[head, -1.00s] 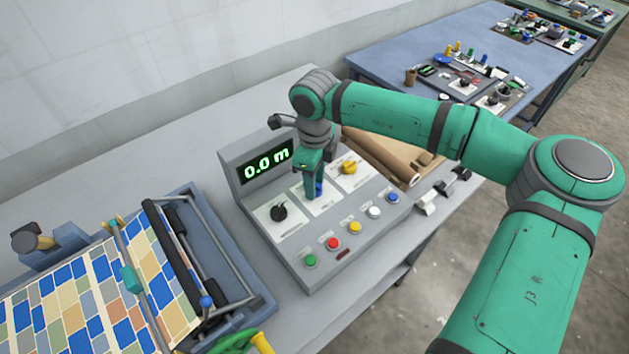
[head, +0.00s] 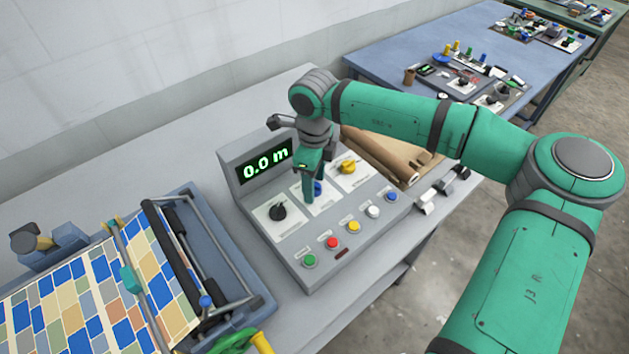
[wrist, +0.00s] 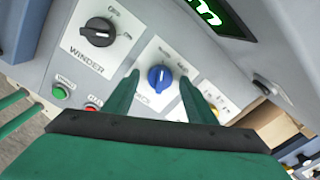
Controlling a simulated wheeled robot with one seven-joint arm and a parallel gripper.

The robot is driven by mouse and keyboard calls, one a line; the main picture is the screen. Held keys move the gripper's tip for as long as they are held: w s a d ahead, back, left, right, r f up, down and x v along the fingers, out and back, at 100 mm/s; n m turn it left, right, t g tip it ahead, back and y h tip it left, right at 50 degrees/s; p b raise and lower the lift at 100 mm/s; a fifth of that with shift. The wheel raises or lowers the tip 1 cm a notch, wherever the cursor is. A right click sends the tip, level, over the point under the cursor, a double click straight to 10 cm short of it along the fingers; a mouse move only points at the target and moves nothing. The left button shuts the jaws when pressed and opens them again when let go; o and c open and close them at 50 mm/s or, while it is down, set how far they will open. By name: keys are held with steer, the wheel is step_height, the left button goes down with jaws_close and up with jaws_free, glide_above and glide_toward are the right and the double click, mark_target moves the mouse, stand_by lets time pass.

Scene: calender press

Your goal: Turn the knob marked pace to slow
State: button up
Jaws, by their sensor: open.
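The blue knob (wrist: 160,78) sits on a white plate in the middle of the control panel's row of knobs. The lettering under it is partly hidden by a finger and looks like "pace"; the small marks above it are too blurred to read surely. Its pointer line is upward in the wrist view. My gripper (wrist: 159,76) is open, with one finger on each side of the blue knob; I cannot tell whether they touch it. In the head view my gripper (head: 309,198) points down over the panel, partly covering the blue knob (head: 318,188).
A black knob marked winder (wrist: 99,32) is left of the blue one, and a yellow knob (head: 348,167) is right. Several coloured buttons line the panel's front, including a red one (head: 332,242). A display (head: 268,161) reads 0.0 m. A patterned-sheet press (head: 215,250) stands left.

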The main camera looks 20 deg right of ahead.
step_height(320, 180, up, 11)
stand_by(0.5)
steer(key=shift+f, duration=0.15)
